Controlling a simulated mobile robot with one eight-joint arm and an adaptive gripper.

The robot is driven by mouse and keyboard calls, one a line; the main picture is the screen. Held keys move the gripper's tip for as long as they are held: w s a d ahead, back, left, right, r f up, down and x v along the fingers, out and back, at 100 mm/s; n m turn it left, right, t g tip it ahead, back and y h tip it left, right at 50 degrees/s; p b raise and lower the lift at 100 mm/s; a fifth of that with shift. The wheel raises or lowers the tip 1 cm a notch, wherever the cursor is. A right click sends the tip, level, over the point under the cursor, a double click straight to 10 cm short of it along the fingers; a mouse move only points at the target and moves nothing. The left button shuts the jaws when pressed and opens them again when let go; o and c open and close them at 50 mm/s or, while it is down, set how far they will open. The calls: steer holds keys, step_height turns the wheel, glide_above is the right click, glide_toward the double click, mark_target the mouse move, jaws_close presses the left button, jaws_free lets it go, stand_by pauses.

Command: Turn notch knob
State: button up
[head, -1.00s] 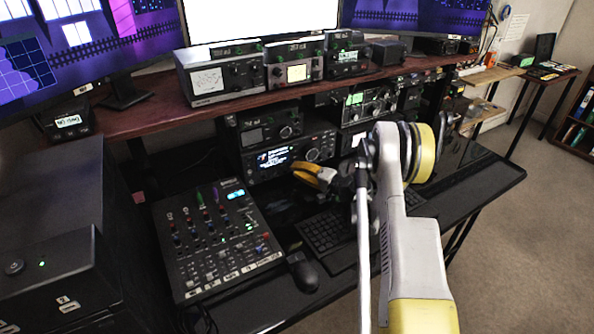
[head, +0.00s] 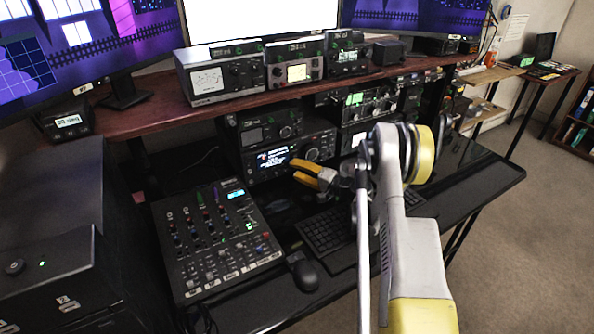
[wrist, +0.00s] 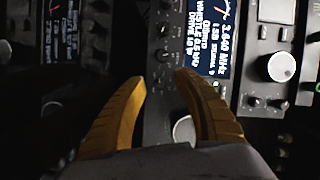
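The radio with a lit display (head: 272,157) sits on the shelf under the desk's raised top. Its display also shows in the wrist view (wrist: 207,35), with lettering turned sideways. A column of small dark knobs (wrist: 163,55) lies beside the display. A larger pale knob (wrist: 183,130) shows low between my fingers, partly covered by the right finger. I cannot read which knob is the notch knob. My gripper (wrist: 160,77) has its yellow fingers apart, with nothing between the tips, facing the panel. In the head view my gripper (head: 297,170) is just in front of the radio.
A mixer (head: 218,240) stands at the left on the black desk, beside a mouse (head: 305,274) and a keyboard (head: 325,232). More radios (head: 220,77) line the raised shelf above. A second radio panel with a silver knob (wrist: 281,66) is at the right in the wrist view.

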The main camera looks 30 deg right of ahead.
steer(key=v, duration=1.2)
steer(key=shift+r, duration=0.1)
steer(key=a+r+n+h+p, duration=0.1)
steer(key=n, duration=0.1)
steer(key=w+a+r+n+g+h+p, duration=0.1)
steer(key=n+p, duration=0.1)
steer(key=shift+w+r, duration=0.1)
steer(key=shift+r, duration=0.15)
steer(key=shift+w+a+n+g+h+p, duration=0.15)
steer(key=shift+n+g+h+p, duration=0.2)
steer(key=shift+n, duration=0.25)
steer(key=b+x, duration=0.1)
steer(key=x, duration=0.4)
steer(key=b+x, duration=0.2)
steer(key=x, duration=0.2)
steer(key=shift+w+f, duration=0.3)
steer(key=shift+f, duration=0.05)
steer(key=shift+w+a+b, duration=0.1)
steer(key=shift+w+b, duration=0.25)
steer(key=shift+w, duration=0.15)
jaws_close()
